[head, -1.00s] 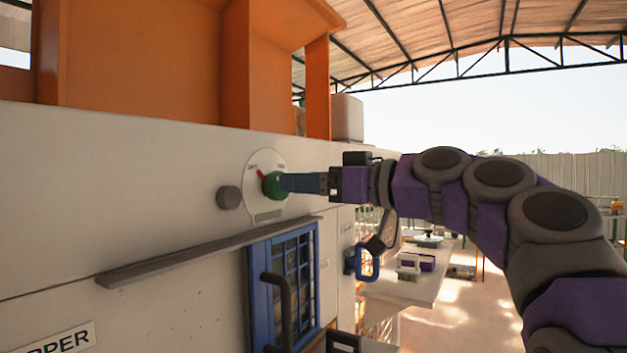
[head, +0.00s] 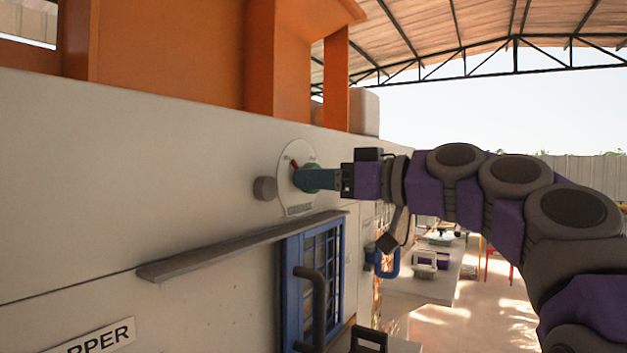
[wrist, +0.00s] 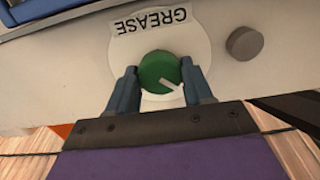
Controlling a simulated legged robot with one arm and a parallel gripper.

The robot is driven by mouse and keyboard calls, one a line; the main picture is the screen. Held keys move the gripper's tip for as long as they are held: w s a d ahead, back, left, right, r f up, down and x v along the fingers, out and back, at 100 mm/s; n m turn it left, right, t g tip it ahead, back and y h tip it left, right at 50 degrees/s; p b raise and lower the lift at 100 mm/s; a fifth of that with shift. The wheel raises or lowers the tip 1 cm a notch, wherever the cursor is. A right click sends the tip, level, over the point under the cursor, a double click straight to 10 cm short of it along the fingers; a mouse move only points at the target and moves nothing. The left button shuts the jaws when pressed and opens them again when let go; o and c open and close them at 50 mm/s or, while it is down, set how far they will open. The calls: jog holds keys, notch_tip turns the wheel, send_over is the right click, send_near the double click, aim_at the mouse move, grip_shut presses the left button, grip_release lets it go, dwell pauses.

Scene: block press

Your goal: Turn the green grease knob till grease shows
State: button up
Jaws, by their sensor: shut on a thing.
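The green grease knob (wrist: 159,71) sits on a round white dial plate on the machine wall; it also shows in the head view (head: 304,177), partly hidden by my fingers. A white mark on the knob points to the lower right in the wrist view. The plate's label reads GREASE (wrist: 150,20), upside down there. A short red pointer (head: 294,165) shows above the knob. My gripper (wrist: 160,82) is shut on the knob, one blue finger on each side. A grey round button (wrist: 244,43) sits beside the plate. I see no grease.
A grey ledge (head: 240,246) juts out below the dial. Under it is a blue-framed barred window (head: 312,285) with a dark handle (head: 310,300). Orange hopper panels (head: 180,60) rise above. Open floor and a table (head: 425,285) lie to the right.

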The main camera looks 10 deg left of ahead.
jog(key=shift+d+r+m, duration=0.15)
jog(key=shift+r+m, duration=0.05)
jog(key=shift+m, duration=0.2)
jog(key=m+p, duration=0.4)
jog(key=m, duration=0.2)
jog(key=m+p, duration=0.4)
jog(key=m, duration=0.2)
jog(key=m+p, duration=0.4)
jog(key=m, duration=0.2)
jog(key=shift+w+d+f, duration=0.15)
jog(key=shift+d+f, duration=0.1)
jog(key=shift+f, duration=0.15)
jog(key=shift+m, duration=0.3)
jog(key=o, duration=1)
jog(key=shift+w+d, duration=0.2)
jog(key=shift+d, duration=0.1)
jog(key=shift+s, duration=0.15)
jog(key=shift+s, duration=0.1)
